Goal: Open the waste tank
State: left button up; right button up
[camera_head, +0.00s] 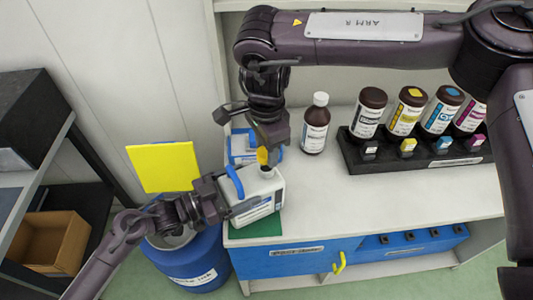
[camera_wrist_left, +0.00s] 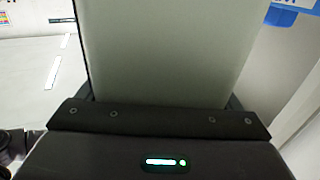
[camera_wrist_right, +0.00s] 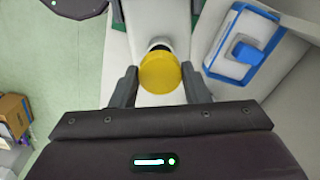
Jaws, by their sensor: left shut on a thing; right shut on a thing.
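The waste tank (camera_head: 262,190) is a white jug with a blue handle, upright on a green mat (camera_head: 262,228) at the counter's left end. My left gripper (camera_head: 226,190) is shut on the tank from the left; its pale side fills the left wrist view (camera_wrist_left: 165,50), hiding the fingertips. My right gripper (camera_head: 262,150) is shut on the yellow cap (camera_head: 262,157), above the tank. In the right wrist view the yellow cap (camera_wrist_right: 160,73) is between the fingers. A dark opening shows at the neck (camera_head: 267,172) just below the cap, which appears lifted off.
A brown bottle (camera_head: 315,125) and a black rack (camera_head: 350,158) with several ink bottles are to the right. A blue bin (camera_head: 190,265) with a yellow lid (camera_head: 162,167) stands left. The counter front is clear.

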pick_arm(q)
jog(key=o, duration=1.7)
